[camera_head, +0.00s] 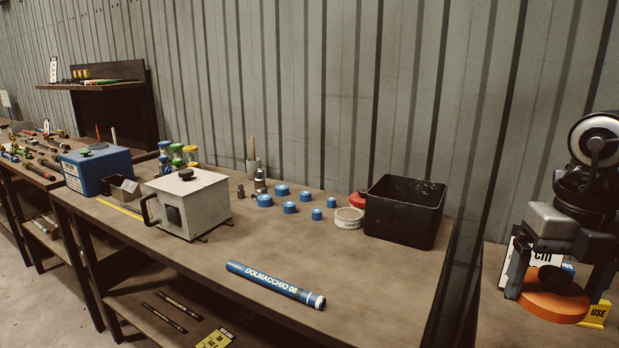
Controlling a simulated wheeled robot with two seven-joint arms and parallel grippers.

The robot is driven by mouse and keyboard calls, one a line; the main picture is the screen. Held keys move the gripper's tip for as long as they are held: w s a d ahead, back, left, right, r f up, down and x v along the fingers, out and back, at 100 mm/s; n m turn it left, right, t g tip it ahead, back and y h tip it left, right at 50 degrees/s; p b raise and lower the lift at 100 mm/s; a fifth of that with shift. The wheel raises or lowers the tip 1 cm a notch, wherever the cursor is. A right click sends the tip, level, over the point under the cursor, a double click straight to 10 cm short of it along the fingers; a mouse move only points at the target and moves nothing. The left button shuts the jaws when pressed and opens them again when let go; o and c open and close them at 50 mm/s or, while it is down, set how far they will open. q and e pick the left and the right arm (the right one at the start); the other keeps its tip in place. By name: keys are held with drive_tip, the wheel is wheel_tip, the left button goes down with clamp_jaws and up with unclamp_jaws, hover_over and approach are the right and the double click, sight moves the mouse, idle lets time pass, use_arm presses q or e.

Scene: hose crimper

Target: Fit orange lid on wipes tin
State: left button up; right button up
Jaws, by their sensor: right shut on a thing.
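My right gripper (555,282) is at the right edge, shut on the orange lid (553,303). The lid is a flat orange disc held between the fingers, with a dark round part on top. No wipes tin can be clearly made out. Whatever lies directly under the lid is hidden. My left gripper is not in view.
The black bin (404,225) stands at the bench's right end. Blue caps (290,207), a grey crimper box (188,203), and a blue tube (275,284) are on the bench (340,265). A yellow sign (597,313) and white panel stand close to my right gripper.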

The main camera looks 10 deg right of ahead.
sight(578, 297)
drive_tip(key=s+d+f+n, duration=0.2)
drive_tip(key=n, duration=0.1)
drive_tip(key=shift+d+f+n, duration=0.15)
drive_tip(key=shift+f+n, duration=0.15)
drive_tip(key=a+f+n, duration=0.5)
drive_tip(key=f+n, duration=0.4)
drive_tip(key=n, duration=0.6)
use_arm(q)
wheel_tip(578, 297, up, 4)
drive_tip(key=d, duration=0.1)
use_arm(e)
drive_tip(key=w+a+f+n, duration=0.1)
drive_tip(key=w+a+n, duration=0.1)
drive_tip(key=a+n, duration=0.75)
drive_tip(key=w+a+f+n, duration=0.1)
drive_tip(key=w+a+n, duration=0.2)
drive_tip(key=a+n, duration=0.65)
use_arm(q)
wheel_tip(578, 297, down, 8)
drive_tip(key=b, duration=0.8)
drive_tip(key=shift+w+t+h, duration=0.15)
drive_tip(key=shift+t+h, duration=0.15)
use_arm(e)
wheel_tip(578, 297, down, 8)
drive_tip(key=d+n, duration=0.2)
drive_tip(key=shift+d+r+n, duration=0.15)
drive_tip(key=shift+n, duration=0.15)
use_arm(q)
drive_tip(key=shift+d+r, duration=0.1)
